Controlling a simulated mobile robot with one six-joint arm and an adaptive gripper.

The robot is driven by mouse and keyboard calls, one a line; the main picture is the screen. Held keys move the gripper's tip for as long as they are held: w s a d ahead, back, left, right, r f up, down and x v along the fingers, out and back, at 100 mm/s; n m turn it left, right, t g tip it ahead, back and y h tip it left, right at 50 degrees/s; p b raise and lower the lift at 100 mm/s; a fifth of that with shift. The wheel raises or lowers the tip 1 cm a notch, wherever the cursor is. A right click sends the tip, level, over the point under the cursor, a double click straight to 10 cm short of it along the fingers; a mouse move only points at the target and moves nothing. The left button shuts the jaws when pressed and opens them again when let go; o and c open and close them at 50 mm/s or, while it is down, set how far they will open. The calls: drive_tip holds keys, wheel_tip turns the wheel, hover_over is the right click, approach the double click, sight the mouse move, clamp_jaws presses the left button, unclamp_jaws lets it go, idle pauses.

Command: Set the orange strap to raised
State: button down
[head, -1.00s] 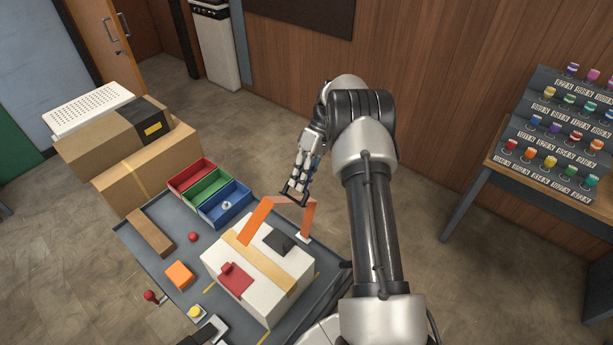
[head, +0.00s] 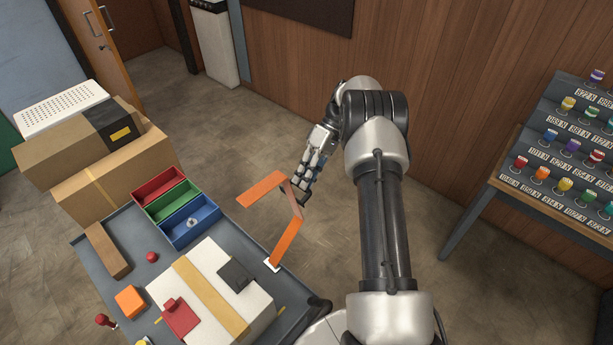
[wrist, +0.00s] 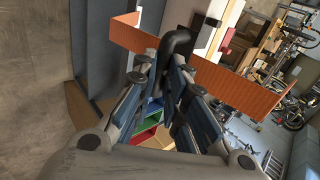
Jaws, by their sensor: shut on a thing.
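The orange strap (head: 286,241) rises from a small white base (head: 271,264) at the right edge of the dark table. It bends at my gripper, and its free part reaches up and left, clear of the white box (head: 228,312). My gripper (head: 299,195) is shut on the strap near its upper bend. In the wrist view, the strap (wrist: 238,86) runs across behind the fingertips of my gripper (wrist: 178,48), with orange on both sides. The fingers hide the gripped part.
Red, green and blue bins (head: 190,222) stand at the table's back edge. A red ball (head: 152,257), an orange block (head: 130,301) and a brown block (head: 107,250) lie left of the white box. Cardboard boxes are behind. Floor is clear beyond the strap.

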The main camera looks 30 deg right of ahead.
drive_tip(key=shift+s+a+f, duration=0.2)
drive_tip(key=shift+s+f, duration=0.05)
drive_tip(key=shift+f, duration=0.3)
drive_tip(key=c, duration=2)
unclamp_jaws()
drive_tip(key=shift+c, duration=0.2)
drive_tip(key=shift+o, duration=1.3)
drive_tip(key=shift+w+a, duration=0.2)
drive_tip(key=shift+o, duration=0.7)
drive_tip(key=shift+r, duration=0.15)
drive_tip(key=shift+o, duration=0.2)
drive_tip(key=shift+d, duration=0.15)
drive_tip(key=shift+r, duration=0.1)
drive_tip(key=v, duration=0.7)
drive_tip(key=shift+d+r, duration=0.15)
